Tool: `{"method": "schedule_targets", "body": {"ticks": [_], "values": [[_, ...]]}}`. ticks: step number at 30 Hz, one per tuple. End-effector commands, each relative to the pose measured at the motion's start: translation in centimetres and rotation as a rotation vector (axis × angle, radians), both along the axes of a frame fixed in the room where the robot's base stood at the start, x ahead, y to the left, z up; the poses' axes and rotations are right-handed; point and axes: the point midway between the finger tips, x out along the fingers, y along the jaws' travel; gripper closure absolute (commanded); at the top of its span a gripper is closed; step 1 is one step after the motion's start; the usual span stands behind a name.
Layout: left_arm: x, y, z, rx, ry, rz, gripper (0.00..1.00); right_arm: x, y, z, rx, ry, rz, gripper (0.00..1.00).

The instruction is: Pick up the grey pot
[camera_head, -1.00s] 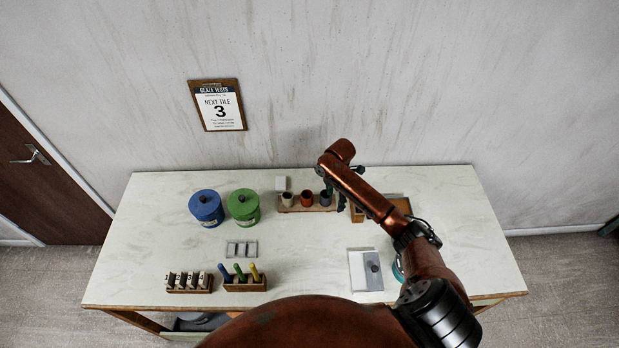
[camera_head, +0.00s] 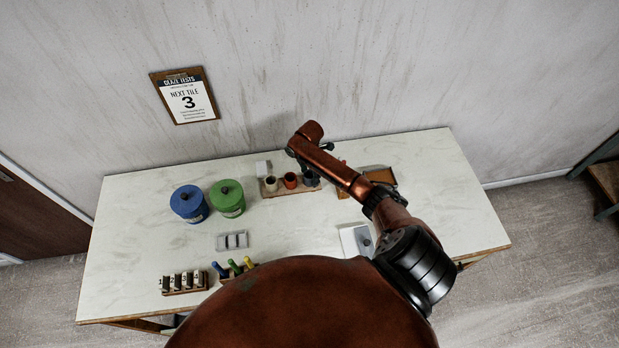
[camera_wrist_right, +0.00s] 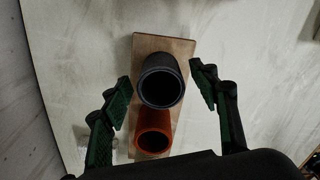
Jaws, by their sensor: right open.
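A dark slate-grey pot (camera_head: 311,179) stands upright at the right end of a small wooden rack (camera_head: 270,193) near the back of the table. An orange-red pot (camera_head: 290,181) stands in the middle, and a pale, whitish pot (camera_head: 271,184) stands at the left end. My right gripper (camera_head: 309,160) is above the rack's right end, partly hidden by its arm. In the right wrist view, its open fingers lie on either side of the dark pot (camera_wrist_right: 162,82), with visible gaps; the orange pot (camera_wrist_right: 154,132) is just below. My left gripper is out of view.
A blue canister (camera_head: 189,205) and a green canister (camera_head: 227,199) stand left of the rack.

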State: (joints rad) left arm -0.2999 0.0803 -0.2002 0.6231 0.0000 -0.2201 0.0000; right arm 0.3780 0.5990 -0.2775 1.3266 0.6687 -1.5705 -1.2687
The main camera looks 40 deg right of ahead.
Motion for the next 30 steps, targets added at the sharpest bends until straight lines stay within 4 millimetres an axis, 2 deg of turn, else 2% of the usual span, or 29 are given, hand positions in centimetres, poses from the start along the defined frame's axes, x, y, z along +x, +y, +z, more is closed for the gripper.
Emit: {"method": "schedule_targets", "body": {"ticks": [3, 10, 30], "values": [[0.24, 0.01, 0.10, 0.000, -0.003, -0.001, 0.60, -0.05, -0.09, -0.66, -0.001, -0.001, -0.002, 0.45], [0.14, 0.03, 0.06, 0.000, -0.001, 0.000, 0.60, -0.05, -0.08, -0.73, -0.001, -0.001, -0.001, 0.46], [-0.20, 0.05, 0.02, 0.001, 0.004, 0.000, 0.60, -0.02, -0.09, -0.67, -0.001, -0.002, -0.001, 0.91]]}}
